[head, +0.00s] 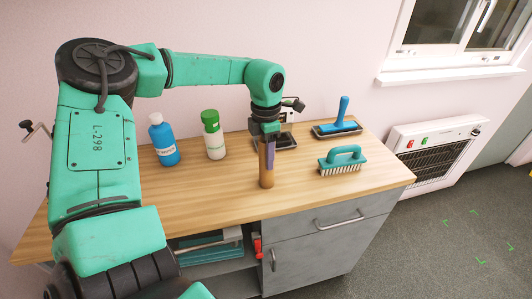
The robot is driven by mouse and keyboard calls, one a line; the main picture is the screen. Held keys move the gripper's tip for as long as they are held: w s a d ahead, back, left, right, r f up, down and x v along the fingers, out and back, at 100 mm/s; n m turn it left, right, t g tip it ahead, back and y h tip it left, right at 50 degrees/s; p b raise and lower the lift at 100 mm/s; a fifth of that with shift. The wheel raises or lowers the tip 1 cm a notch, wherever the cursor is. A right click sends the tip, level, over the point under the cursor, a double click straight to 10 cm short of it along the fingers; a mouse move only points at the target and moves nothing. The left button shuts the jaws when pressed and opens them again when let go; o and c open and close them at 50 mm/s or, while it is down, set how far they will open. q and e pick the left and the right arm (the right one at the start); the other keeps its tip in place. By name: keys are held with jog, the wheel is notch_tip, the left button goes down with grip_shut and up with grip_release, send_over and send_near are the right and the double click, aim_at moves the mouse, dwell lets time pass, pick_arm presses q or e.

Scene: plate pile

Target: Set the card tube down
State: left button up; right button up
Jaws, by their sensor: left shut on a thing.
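The brown card tube (266,177) is upright over the wooden worktop, left of the green brush. My left gripper (267,147) is shut on its upper part from above, and the fingers hide some of it. The tube's lower end appears at or just above the wood; I cannot tell whether it touches. My right gripper is not in view.
On the worktop (220,207) stand a blue bottle (163,142) and a white bottle with a green cap (214,140). A green scrubbing brush (343,161) and a blue-handled tool in a dark tray (338,120) are at the right. Front wood is clear.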

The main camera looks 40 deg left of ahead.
pick_arm(q)
jog(key=o, duration=1.3)
notch_tip(320, 180, up, 12)
jog(key=shift+f+b, duration=0.25)
jog(key=shift+b, duration=0.35)
jog(key=shift+r, duration=0.35)
